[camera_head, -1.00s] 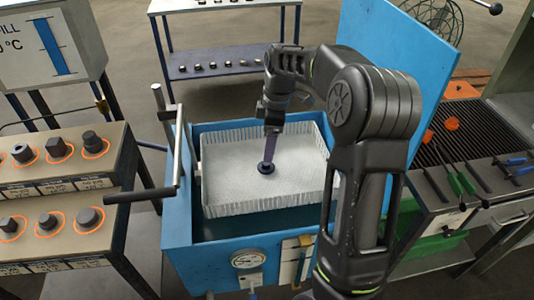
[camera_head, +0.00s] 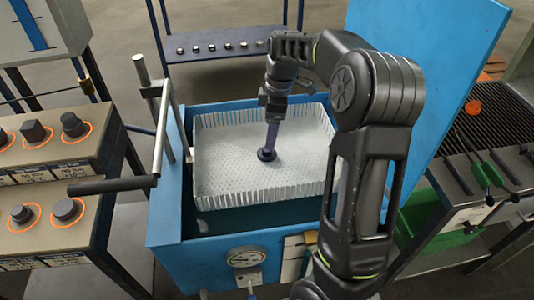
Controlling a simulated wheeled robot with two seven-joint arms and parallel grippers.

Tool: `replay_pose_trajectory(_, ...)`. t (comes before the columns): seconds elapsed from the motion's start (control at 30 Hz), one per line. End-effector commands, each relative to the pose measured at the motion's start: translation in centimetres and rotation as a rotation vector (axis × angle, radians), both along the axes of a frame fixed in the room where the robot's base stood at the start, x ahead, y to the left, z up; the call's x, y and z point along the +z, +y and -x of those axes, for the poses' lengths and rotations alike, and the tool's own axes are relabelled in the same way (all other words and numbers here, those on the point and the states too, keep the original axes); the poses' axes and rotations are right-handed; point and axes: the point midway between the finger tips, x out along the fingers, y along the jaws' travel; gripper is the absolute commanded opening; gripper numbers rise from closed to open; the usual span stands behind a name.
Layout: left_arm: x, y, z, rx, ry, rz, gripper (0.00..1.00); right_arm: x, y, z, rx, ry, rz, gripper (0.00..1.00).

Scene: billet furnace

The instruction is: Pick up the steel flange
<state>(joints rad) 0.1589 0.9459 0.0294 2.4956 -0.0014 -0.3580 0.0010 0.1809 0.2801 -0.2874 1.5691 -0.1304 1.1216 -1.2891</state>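The steel flange (camera_head: 266,155) is a small dark round disc with a raised centre. It lies on, or just over, the perforated floor of a white basket (camera_head: 225,165) inside the open blue tank (camera_head: 205,255). My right gripper (camera_head: 270,146) points down from above, its narrow purple-grey fingers reaching the flange's centre. The fingers overlap edge-on, so I cannot tell whether they are apart or closed on the flange. My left gripper is not in view.
The tank's raised blue lid (camera_head: 440,45) stands behind my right arm. A dark handle bar (camera_head: 113,185) juts out at the tank's left. A grated bench with tools (camera_head: 485,150) stands right.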

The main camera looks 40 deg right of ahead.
Motion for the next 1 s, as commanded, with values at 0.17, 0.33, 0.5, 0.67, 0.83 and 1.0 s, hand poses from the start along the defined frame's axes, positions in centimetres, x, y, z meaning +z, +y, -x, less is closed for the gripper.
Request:
replay_pose_trajectory(0.17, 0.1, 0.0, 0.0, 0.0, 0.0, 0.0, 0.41, -1.7, 0.2, 0.0, 0.0, 0.004, -0.001, 0.79)
replay_pose_trajectory(0.33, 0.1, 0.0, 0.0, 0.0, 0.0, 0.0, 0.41, -2.6, 0.2, -0.2, -0.001, 0.001, 0.0, 0.79)
replay_pose_trajectory(0.5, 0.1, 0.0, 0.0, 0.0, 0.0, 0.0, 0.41, -2.6, 0.2, -0.2, 0.0, 0.001, -0.001, 0.79)
replay_pose_trajectory(0.67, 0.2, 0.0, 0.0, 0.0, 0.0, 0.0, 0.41, -3.2, 0.3, -0.2, -0.001, 0.003, -0.001, 0.79)
replay_pose_trajectory(0.83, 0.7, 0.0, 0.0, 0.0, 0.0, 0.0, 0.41, -5.5, 0.5, -0.4, 0.0, 0.006, -0.001, 0.79)
replay_pose_trajectory(1.0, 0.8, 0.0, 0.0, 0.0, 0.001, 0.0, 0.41, -7.5, 0.6, -0.6, 0.0, 0.003, -0.001, 0.79)
